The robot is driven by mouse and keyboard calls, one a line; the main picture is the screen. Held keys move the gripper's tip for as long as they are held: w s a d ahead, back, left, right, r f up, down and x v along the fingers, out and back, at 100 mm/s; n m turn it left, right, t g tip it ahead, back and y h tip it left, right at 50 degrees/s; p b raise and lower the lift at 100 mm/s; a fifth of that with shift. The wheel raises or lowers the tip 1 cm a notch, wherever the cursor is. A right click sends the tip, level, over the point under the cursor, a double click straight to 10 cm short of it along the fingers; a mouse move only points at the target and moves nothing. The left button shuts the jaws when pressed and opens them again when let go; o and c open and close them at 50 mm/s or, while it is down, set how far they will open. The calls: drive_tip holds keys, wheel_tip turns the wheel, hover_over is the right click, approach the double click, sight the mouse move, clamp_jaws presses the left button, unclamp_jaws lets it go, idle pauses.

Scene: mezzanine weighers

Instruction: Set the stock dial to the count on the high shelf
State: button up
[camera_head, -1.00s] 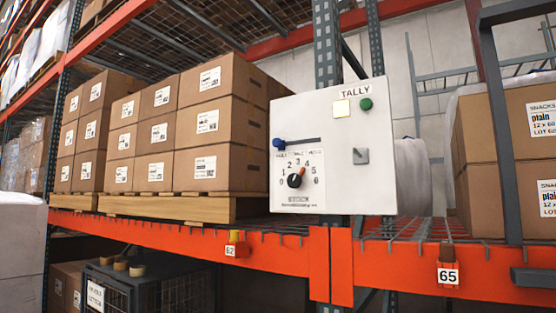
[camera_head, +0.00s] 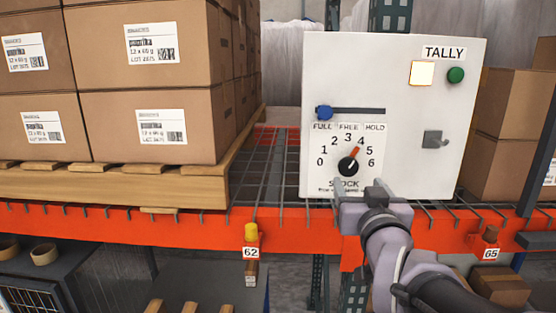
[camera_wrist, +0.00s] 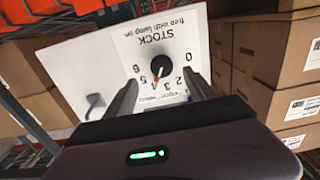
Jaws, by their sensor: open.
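The white TALLY panel (camera_head: 400,75) stands on the orange rack beam. Its stock dial (camera_head: 348,165) is a black knob with a red pointer on a scale from 0 to 6. The pointer is at about 4 and also shows near 4 in the wrist view (camera_wrist: 160,67). A slider with a blue knob (camera_head: 323,112) sits at the left end, above FULL. A pale yellow lamp (camera_head: 422,73) appears lit. My gripper (camera_head: 357,188) is open and empty just in front of the dial. In the wrist view its fingers (camera_wrist: 160,90) stand either side of the dial, apparently not touching it.
A green button (camera_head: 456,75) and a grey lever (camera_head: 434,140) are on the panel. Stacked cartons (camera_head: 150,90) stand on a wooden pallet (camera_head: 190,186) at left; more cartons (camera_head: 510,105) are at right. The orange beam (camera_head: 200,222) runs below. The high shelf is out of view.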

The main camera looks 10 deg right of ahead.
sight(349, 169)
drive_tip(key=x, duration=0.2)
drive_tip(key=p+x, duration=0.1)
drive_tip(key=x, duration=0.1)
drive_tip(key=p+x, duration=0.1)
drive_tip(key=x, duration=0.2)
drive_tip(key=shift+a+r, duration=0.1)
drive_tip(key=shift+a, duration=0.2)
drive_tip(key=shift+w+d, duration=0.1)
drive_tip(key=shift+w, duration=0.15)
drive_tip(key=shift+d, duration=0.3)
drive_tip(key=shift+a, duration=0.25)
drive_tip(key=c, duration=0.7)
drive_tip(key=shift+d, duration=0.1)
drive_tip(key=c, duration=0.6)
drive_tip(key=shift+c, duration=0.2)
